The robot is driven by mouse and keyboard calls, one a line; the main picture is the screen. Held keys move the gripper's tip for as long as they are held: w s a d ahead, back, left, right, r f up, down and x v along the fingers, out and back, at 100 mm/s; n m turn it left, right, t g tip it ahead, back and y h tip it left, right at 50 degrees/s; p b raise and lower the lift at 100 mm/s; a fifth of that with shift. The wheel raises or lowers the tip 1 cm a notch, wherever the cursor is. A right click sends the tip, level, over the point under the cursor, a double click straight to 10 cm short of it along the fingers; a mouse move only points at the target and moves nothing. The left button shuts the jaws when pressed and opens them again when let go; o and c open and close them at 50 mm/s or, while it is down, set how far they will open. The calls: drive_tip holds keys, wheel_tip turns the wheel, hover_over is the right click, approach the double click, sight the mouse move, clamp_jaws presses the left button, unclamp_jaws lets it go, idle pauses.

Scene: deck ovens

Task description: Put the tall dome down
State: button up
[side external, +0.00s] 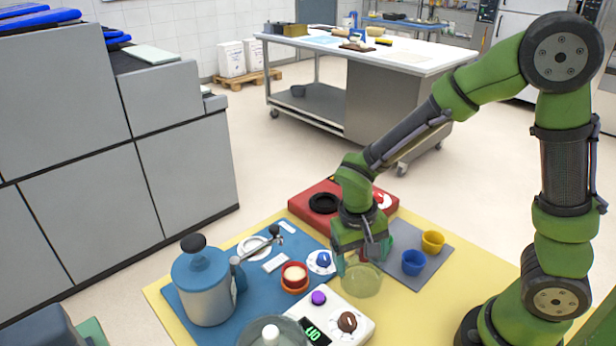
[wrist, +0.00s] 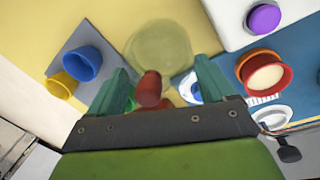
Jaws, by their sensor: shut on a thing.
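The tall dome is clear and slightly yellow-green, with a red knob on top. In the side view the dome (side external: 364,282) hangs below my gripper (side external: 361,252), over the yellow mat between the grey mat and the white scale. In the wrist view the dome's round body (wrist: 160,45) lies beyond the fingers. My gripper (wrist: 158,84) is shut on the red knob (wrist: 149,90). I cannot tell whether the dome's rim touches the mat.
A blue cup (side external: 413,262) and a yellow cup (side external: 432,242) stand on the grey mat (side external: 415,282). A white scale (side external: 332,310) is close in front. A red burner (side external: 313,188) is behind.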

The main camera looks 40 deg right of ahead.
sight(352, 264)
drive_tip(key=shift+f, duration=0.3)
drive_tip(key=shift+f, duration=0.15)
drive_tip(key=o, duration=1.1)
drive_tip(key=shift+o, duration=0.2)
wheel_tip(352, 264, up, 12)
drive_tip(key=a, duration=0.1)
drive_tip(key=s+d+r+n+t+y, duration=0.1)
drive_tip(key=s+d+r+t+y, duration=0.2)
drive_tip(key=s+r+t, duration=0.2)
drive_tip(key=shift+s+r+t, duration=0.4)
drive_tip(key=shift+r+t, duration=1)
drive_tip(key=shift+t, duration=0.1)
